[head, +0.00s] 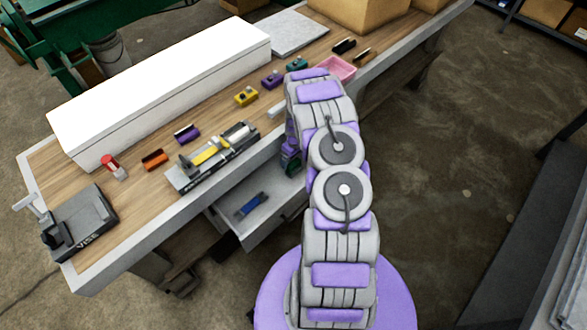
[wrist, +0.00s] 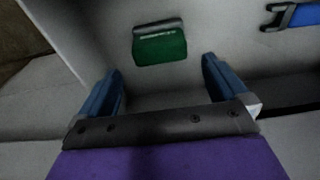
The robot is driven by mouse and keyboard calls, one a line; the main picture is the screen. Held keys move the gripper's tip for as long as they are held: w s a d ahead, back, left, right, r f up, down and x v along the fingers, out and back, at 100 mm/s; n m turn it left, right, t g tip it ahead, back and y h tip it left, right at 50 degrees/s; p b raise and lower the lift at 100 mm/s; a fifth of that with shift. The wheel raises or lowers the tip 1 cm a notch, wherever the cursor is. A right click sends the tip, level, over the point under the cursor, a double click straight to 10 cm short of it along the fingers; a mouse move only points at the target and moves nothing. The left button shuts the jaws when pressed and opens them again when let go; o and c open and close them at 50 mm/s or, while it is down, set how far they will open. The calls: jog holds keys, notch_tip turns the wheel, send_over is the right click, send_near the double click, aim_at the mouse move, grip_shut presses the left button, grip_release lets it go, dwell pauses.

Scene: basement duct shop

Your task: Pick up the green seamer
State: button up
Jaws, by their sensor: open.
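The green seamer (wrist: 160,48) lies in the open drawer (wrist: 215,75), its green body below a grey-black upper edge in the wrist view. My gripper (wrist: 160,66) is open and empty. Its two blue fingers are spread to either side of the seamer's line, and the seamer shows beyond them, apart from both. In the head view my gripper (head: 290,158) is low at the drawer's right end, partly hidden by my arm. A small green patch shows just under it, too small to identify surely.
A blue tool (wrist: 294,14) lies to the right in the same drawer, whose walls surround the space. The workbench (head: 135,213) above carries a vise (head: 80,225), a white box (head: 165,85), a pink tray (head: 338,69) and several small coloured tools, one dark green (head: 297,63).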

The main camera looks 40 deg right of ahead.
aim_at(294, 163)
jog(key=f, duration=0.1)
jog(key=f+b, duration=0.1)
jog(key=f, duration=0.2)
jog(key=shift+s, duration=0.25)
jog(key=shift+w+f+b, duration=0.15)
jog(key=shift+f+b, duration=0.25)
jog(key=shift+f, duration=0.15)
jog(key=shift+r, duration=0.1)
jog(key=c, duration=1.1)
notch_tip(294, 163, up, 18)
jog(key=p, duration=0.4)
